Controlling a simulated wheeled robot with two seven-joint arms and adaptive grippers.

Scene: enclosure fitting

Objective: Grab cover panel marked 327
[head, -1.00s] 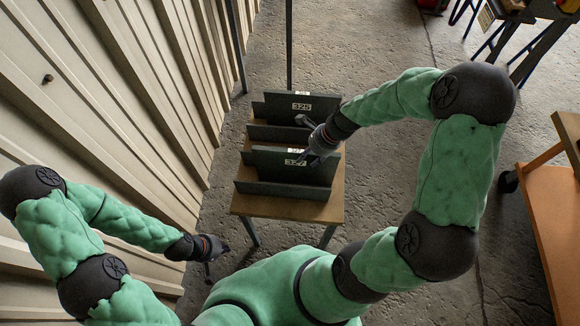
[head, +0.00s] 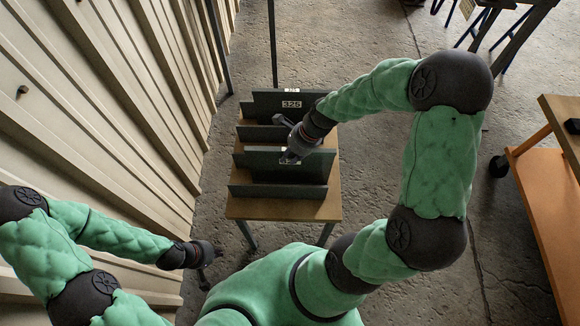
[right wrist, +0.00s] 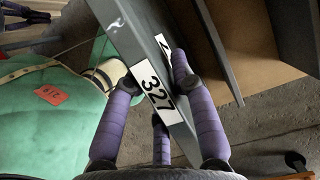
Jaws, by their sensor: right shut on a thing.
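The dark grey cover panel marked 327 (head: 312,166) stands upright in the front part of the dark rack (head: 278,191) on a small wooden table. In the right wrist view its white label reads 327 (right wrist: 152,88), with a second label on the top edge partly hidden by a finger. My right gripper (head: 290,156) is shut on this panel near the middle of its top edge, its purple fingers on both sides of it. The gripper covers most of the label in the head view. My left gripper (head: 212,254) hangs apart at the lower left; its fingers are too small to read.
A similar panel marked 325 (head: 312,103) stands upright behind, in the rear of the rack. The table top (head: 275,208) has a bare front strip. A ribbed wall (head: 90,110) runs along the left. An orange-shelved cart (head: 545,195) stands right, with clear floor between.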

